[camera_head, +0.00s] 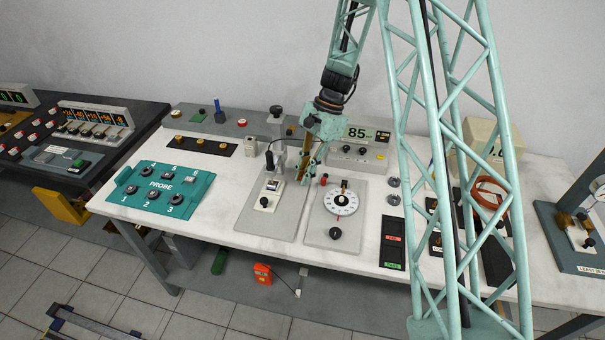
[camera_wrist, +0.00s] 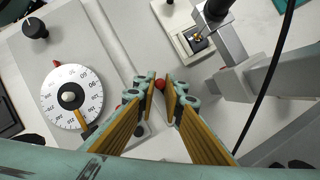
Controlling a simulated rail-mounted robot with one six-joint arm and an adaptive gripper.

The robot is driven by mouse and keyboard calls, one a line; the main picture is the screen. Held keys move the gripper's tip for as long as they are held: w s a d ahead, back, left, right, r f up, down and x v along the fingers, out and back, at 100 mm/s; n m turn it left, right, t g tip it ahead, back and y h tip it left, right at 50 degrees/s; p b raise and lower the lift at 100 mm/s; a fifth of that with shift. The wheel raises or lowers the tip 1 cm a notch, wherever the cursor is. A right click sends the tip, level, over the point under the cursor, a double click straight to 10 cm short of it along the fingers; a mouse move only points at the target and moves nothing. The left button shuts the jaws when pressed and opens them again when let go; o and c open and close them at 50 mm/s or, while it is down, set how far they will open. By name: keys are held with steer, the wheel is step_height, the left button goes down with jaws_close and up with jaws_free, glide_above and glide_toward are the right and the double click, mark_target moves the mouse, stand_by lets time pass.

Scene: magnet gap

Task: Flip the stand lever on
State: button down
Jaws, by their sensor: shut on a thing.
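The stand is a pale grey plate (camera_head: 259,222) with an upright metal post, which shows in the wrist view (camera_wrist: 232,42). A small red ball knob (camera_wrist: 160,85), apparently the stand lever's end, sits between my fingertips in the wrist view. My gripper (camera_head: 302,177) points down at the right side of the stand plate. It is shut on the red knob, with a fingertip on each side in the wrist view (camera_wrist: 164,91). The lever's shaft is hidden by the fingers, and the knob cannot be made out in the head view.
A white dial (camera_head: 341,202) on its own plate stands close to the right, with a black knob (camera_head: 335,233) in front. A display box (camera_head: 358,150) is behind. A black cable (camera_wrist: 266,85) hangs near the post.

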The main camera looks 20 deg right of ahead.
steer(key=n+p, duration=0.1)
steer(key=d+n+g, duration=0.1)
steer(key=n, duration=0.1)
steer(key=n+h+p, duration=0.1)
steer(key=n, duration=0.1)
steer(key=shift+d+r+g+p, duration=0.1)
steer(key=shift+d+g+p, duration=0.2)
steer(key=shift+d, duration=0.1)
steer(key=shift+w+d+n+g+h+p, duration=0.15)
steer(key=shift+d+n+h+p, duration=0.15)
steer(key=shift+n, duration=0.55)
steer(key=shift+w+d+n+g+h+p, duration=0.15)
steer(key=shift+d+n+h+p, duration=0.15)
steer(key=shift+n, duration=0.55)
steer(key=shift+s, duration=0.1)
